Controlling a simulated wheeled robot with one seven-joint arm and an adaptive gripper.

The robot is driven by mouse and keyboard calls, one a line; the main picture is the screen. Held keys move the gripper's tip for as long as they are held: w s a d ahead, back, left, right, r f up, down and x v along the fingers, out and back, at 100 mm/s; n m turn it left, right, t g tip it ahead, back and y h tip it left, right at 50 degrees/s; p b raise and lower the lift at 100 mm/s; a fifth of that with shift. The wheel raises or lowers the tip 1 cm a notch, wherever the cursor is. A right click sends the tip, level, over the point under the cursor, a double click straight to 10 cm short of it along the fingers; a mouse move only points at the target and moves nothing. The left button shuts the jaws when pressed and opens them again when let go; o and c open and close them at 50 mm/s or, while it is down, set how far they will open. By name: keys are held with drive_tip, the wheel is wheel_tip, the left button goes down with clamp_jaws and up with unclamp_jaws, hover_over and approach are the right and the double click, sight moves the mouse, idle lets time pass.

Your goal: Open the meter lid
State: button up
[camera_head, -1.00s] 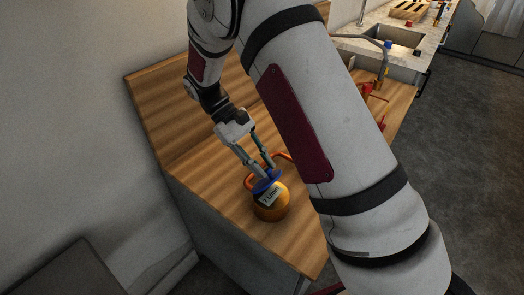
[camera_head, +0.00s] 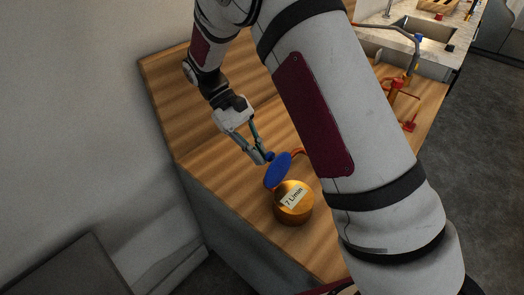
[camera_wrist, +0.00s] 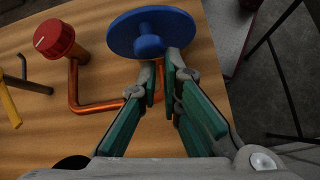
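The meter (camera_head: 293,204) is a round orange-gold body with a "7 L/min" label, on the wooden counter in the head view. Its blue lid (camera_head: 278,171) stands tilted up off the face, toward the back left. In the wrist view the round blue lid (camera_wrist: 118,35) is at the top, its knob (camera_wrist: 149,46) facing my gripper. My gripper (camera_head: 265,158) is at the knob's side of the lid. In the wrist view my gripper's (camera_wrist: 164,68) fingertips are a narrow gap apart, close to the knob. The knob does not show between them; contact is unclear.
A copper pipe (camera_wrist: 95,108) runs beside the fingers to a red knob (camera_wrist: 54,39). Red valve parts (camera_head: 398,86) and a sink (camera_head: 424,30) are farther back. The counter left of the meter is clear. My arm covers the counter's middle in the head view.

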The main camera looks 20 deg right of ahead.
drive_tip(key=o, duration=0.6)
drive_tip(key=shift+d+r, duration=0.15)
drive_tip(key=shift+d, duration=0.1)
drive_tip(key=v, duration=1.2)
drive_tip(key=shift+c, duration=0.6)
